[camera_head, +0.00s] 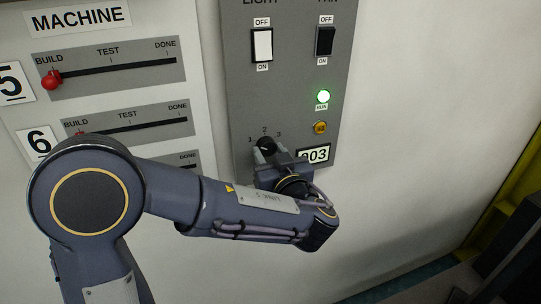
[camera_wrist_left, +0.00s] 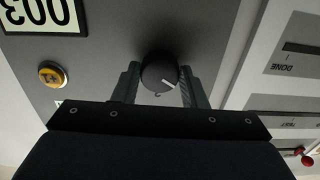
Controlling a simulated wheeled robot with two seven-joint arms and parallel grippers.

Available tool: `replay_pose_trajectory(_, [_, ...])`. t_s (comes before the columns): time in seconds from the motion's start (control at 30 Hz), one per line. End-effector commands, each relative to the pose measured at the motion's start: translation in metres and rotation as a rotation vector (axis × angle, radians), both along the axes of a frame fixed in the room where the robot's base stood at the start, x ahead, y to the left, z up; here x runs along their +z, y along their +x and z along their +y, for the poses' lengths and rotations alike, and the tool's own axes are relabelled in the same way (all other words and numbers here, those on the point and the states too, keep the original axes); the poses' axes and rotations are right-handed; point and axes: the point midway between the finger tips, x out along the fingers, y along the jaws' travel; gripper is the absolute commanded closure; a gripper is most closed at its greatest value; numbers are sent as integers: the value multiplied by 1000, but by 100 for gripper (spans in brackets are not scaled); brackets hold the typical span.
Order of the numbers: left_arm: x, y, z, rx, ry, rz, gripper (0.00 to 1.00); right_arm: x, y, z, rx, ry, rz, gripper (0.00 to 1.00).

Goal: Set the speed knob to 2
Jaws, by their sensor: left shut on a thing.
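The speed knob (camera_head: 265,143) is a dark round knob low on the grey panel, below the numbers 1, 2 and 3. The 2 (camera_head: 265,130) is printed above it. My left gripper (camera_head: 266,155) is at the knob, its fingers closed on either side of it. In the left wrist view the knob (camera_wrist_left: 158,68) sits between the two fingertips of the left gripper (camera_wrist_left: 160,80). A short white mark shows on the knob's face; I cannot tell which number it points at. My right gripper is not in view.
The panel (camera_head: 240,100) also carries light and fan switches (camera_head: 262,45), a lit green lamp (camera_head: 323,96), an orange button (camera_head: 320,128) and a 003 label (camera_head: 316,154). A machine board with red sliders (camera_head: 52,80) is to the left. The wall at right is bare.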

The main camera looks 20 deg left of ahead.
Motion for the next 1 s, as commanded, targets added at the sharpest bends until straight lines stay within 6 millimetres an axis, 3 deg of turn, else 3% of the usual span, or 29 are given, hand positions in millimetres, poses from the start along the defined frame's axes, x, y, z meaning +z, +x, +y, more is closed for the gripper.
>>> replay_pose_trajectory(0.5, [-8,-1,0,-1,200,133,84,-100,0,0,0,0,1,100])
replay_pose_trajectory(1.0, [-1,-1,1,-1,583,394,84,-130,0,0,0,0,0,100])
